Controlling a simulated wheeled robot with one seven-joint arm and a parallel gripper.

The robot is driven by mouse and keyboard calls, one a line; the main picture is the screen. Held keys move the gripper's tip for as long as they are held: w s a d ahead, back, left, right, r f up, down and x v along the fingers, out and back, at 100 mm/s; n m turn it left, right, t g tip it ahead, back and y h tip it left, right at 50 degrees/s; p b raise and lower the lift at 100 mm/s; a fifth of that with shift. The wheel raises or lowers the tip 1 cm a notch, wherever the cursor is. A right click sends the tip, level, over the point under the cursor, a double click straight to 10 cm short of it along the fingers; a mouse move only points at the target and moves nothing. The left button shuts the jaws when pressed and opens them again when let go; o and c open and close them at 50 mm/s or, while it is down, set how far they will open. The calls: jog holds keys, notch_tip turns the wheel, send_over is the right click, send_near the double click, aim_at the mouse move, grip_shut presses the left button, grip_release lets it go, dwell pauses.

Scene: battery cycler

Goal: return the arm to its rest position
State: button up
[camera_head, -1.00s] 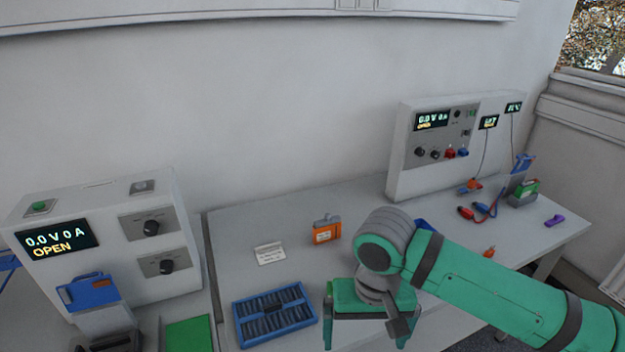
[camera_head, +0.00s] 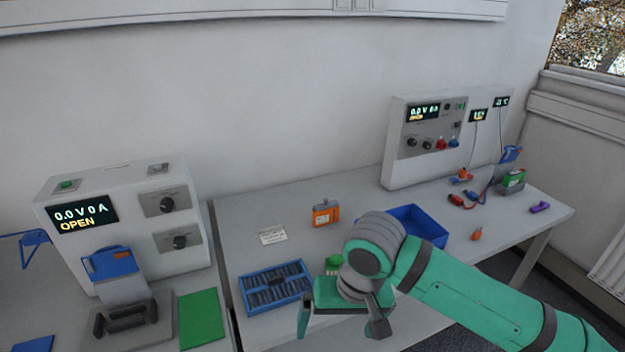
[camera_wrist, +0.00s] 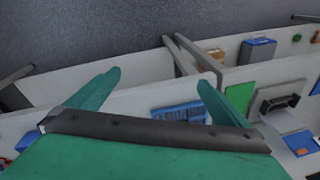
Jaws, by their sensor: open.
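My green arm reaches in from the lower right of the head view. My gripper (camera_head: 338,325) hangs at its end in front of the table, between the blue slotted tray and the blue bin. In the wrist view my gripper (camera_wrist: 158,92) shows two green fingers spread apart with nothing between them. The gripper is open and empty. Part of the table's front edge is hidden behind the gripper and arm.
A blue slotted tray (camera_head: 247,301), an orange battery pack (camera_head: 325,214), a white card (camera_head: 272,235) and a blue bin (camera_head: 433,227) are on the table. A cycler (camera_head: 125,222) stands left, beside a green mat (camera_head: 201,318). Another instrument (camera_head: 392,160) stands back right.

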jog(key=w+a+r+t+y, duration=0.3)
jog(key=a+r+t+y, duration=0.1)
jog(key=a, duration=0.4)
jog(key=w+a+r+m+t+y, duration=0.1)
jog(key=w+a+r+t+y, duration=0.3)
jog(key=a, duration=0.4)
jog(key=w+a+r+t+y, duration=0.3)
jog(key=a+r+t+y, duration=0.15)
jog(key=a, duration=0.35)
jog(key=s+d+f+m+t+h, duration=0.2)
jog(key=s+d+f+m+h, duration=0.15)
jog(key=f, duration=0.35)
jog(key=s+d+f+m+t+h, duration=0.1)
jog(key=s+d+f+m+h, duration=0.2)
jog(key=f, duration=0.4)
jog(key=s+d+f+m+t+h, duration=0.2)
jog(key=s+d+f+h, duration=0.25)
jog(key=f, duration=0.35)
jog(key=s+d+f+n+g+h, duration=0.1)
jog(key=s+d+f+n, duration=0.1)
jog(key=s, duration=0.7)
jog(key=s+d+f+n+g+h, duration=0.1)
jog(key=s+d+f+n, duration=0.2)
jog(key=s, duration=0.5)
jog(key=s+d+f+n+g+h, duration=0.1)
jog(key=s+d+f+n, duration=0.2)
jog(key=s, duration=0.6)
jog(key=shift+s+f, duration=0.3)
